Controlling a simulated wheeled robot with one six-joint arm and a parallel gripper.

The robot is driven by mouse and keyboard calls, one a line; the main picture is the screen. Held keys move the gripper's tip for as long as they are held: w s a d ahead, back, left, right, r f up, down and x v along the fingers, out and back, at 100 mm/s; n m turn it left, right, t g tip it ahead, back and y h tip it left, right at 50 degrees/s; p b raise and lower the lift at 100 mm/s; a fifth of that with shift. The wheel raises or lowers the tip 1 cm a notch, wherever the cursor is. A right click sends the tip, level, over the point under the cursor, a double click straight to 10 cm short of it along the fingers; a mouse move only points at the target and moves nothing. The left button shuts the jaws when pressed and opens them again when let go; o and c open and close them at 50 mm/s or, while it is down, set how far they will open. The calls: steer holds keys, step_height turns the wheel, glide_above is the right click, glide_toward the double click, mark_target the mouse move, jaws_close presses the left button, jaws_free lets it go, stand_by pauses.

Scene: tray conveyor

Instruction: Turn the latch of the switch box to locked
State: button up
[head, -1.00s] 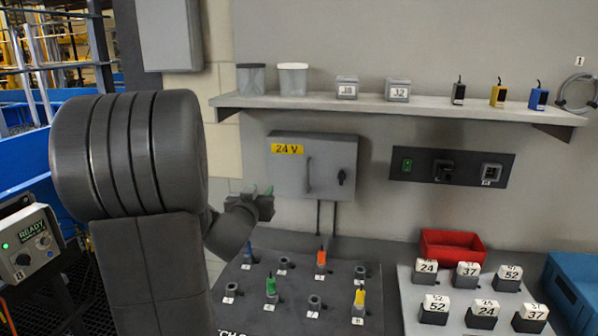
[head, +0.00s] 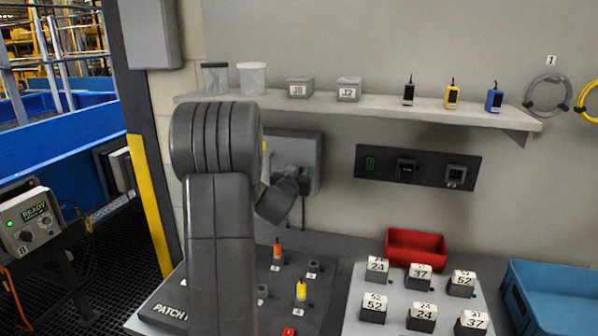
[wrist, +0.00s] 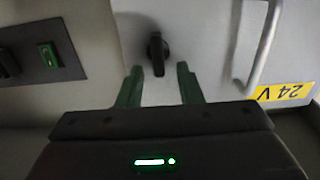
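The switch box (head: 309,136) is a grey wall box, mostly hidden behind my arm in the head view. In the wrist view its door (wrist: 205,45) shows upside down, with a yellow 24 V label and a bar handle (wrist: 265,45). The black latch knob (wrist: 157,52) sits on the door. My gripper (wrist: 158,80) is open, its two green fingers apart on either side of the knob and a little short of it. No contact with the knob shows. In the head view my arm covers the fingers.
A dark socket panel (head: 417,167) is on the wall right of the box. A shelf (head: 380,112) with cups, small boxes and connectors runs above. Below are a patch board (head: 170,308), a red bin (head: 416,250), numbered blocks and a blue crate (head: 560,295).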

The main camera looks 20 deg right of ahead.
jaws_close()
steer(key=shift+f+m+b, duration=0.1)
steer(key=shift+m+b, duration=0.2)
steer(key=shift+b, duration=0.2)
steer(key=m+b, duration=0.2)
steer(key=b, duration=0.1)
steer(key=shift+s+d+f+m, duration=0.15)
steer(key=shift+s+d+m, duration=0.05)
steer(key=shift+d+m, duration=0.1)
steer(key=shift+s+d+f+m+b, duration=0.15)
steer(key=shift+f+m+b, duration=0.1)
steer(key=shift+m+b, duration=1.9)
steer(key=shift+s+d+f+m+b, duration=0.1)
steer(key=shift+d+f+m+b, duration=0.15)
steer(key=shift+m+b, duration=1.85)
steer(key=shift+s+d+f+m+b, duration=0.2)
steer(key=shift+m+b, duration=1.05)
steer(key=shift+m, duration=1.8)
steer(key=shift+a, duration=0.1)
